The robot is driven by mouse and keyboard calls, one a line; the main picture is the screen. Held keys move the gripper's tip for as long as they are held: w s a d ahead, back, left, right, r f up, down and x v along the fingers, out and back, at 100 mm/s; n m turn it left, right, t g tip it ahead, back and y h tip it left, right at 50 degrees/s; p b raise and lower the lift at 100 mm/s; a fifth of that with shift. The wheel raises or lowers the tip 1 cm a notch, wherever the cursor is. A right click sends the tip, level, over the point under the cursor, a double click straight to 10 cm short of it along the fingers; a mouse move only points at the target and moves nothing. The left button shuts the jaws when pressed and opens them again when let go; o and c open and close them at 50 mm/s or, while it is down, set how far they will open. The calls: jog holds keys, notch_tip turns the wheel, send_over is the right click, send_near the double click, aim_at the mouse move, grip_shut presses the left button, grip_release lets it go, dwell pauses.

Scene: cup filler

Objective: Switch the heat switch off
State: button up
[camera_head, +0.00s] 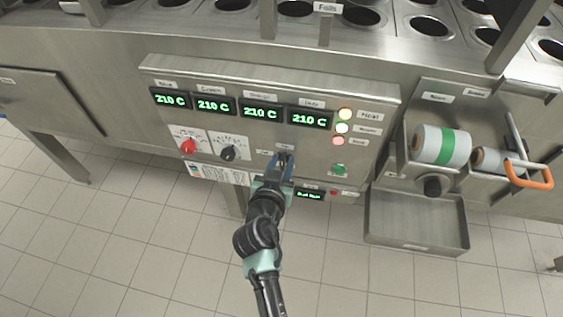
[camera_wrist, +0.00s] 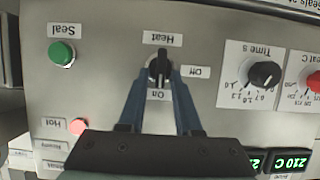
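The heat switch (camera_wrist: 159,66) is a black rotary knob on the steel control panel. In the wrist view, which is upside down, its handle stands vertical, in line with the "On" label below it; the "Off" label is to its right and "Heat" above. My gripper (camera_wrist: 158,76) has its two blue-grey fingers apart, one on each side of the knob's lower part. A gap shows between the fingers and the narrow handle; I cannot tell whether either touches it. In the head view my gripper (camera_head: 284,160) reaches the lower middle of the panel and mostly hides the switch.
A green Seal button (camera_wrist: 62,53), a black time knob (camera_wrist: 265,74) and a red knob (camera_head: 188,146) are on the same panel. Temperature displays (camera_head: 260,113) read 210 C. A film roll holder (camera_head: 442,147) stands to the right. Open tiled floor lies below.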

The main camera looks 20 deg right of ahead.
grip_shut()
jog(key=shift+w+a+f+n+g+h+b, duration=0.25)
jog(key=shift+n+h+b, duration=1)
jog(key=shift+n+b, duration=0.8)
jog(key=shift+w+a+f+n+g+h+b, duration=0.15)
jog(key=shift+a+f+n+h+b, duration=0.2)
jog(key=shift+n+h+b, duration=1.6)
jog(key=shift+w+a+f+n+g+h+b, duration=0.2)
jog(key=shift+f+n+h+b, duration=0.3)
jog(key=shift+n+b, duration=1.55)
jog(key=shift+s+r+n+p, duration=0.1)
jog(key=shift+r+n+p, duration=0.1)
jog(key=shift+n+p, duration=0.55)
jog(key=shift+o, duration=1.4)
grip_release()
